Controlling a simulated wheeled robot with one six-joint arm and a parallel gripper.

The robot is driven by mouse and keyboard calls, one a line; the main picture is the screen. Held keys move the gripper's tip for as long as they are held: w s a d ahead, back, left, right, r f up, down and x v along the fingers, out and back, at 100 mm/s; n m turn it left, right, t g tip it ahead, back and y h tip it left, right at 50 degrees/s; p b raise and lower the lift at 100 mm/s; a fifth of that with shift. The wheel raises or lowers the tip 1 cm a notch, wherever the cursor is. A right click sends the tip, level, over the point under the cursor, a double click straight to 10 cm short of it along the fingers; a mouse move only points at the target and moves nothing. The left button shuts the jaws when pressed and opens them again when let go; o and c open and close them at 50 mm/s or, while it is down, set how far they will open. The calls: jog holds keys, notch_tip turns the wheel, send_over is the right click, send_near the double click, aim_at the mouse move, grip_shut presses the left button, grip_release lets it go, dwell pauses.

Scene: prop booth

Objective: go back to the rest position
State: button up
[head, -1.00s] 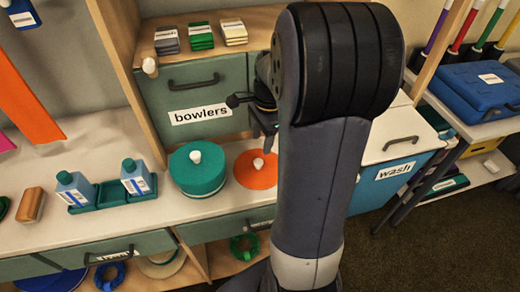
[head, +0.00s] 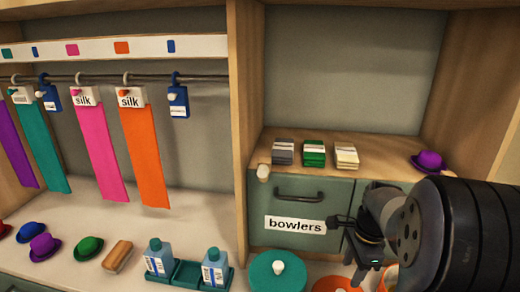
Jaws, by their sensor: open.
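My gripper (head: 362,274) is in the lower right of the head view, its fingers pointing down. It is open, with nothing seen between the jaws. It shows in front of the green cabinet with the "bowlers" drawer (head: 296,225). An orange round piece (head: 340,285) shows behind and below the fingers, partly hidden; I cannot tell the gap between them. My dark arm fills the lower right corner and hides what is behind it.
A teal round box (head: 262,272) stands left of my gripper, near two blue bottles (head: 158,257) and (head: 214,268). Silk strips (head: 143,160) hang from a rail. Small hats (head: 45,247) and a brush (head: 117,255) lie on the counter. A purple hat (head: 430,160) sits on the shelf.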

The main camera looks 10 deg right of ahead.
jog(key=f, duration=0.5)
jog(key=a+f, duration=0.1)
jog(key=f, duration=0.2)
jog(key=shift+f+b, duration=0.35)
jog(key=shift+r, duration=1.9)
jog(key=shift+f, duration=0.1)
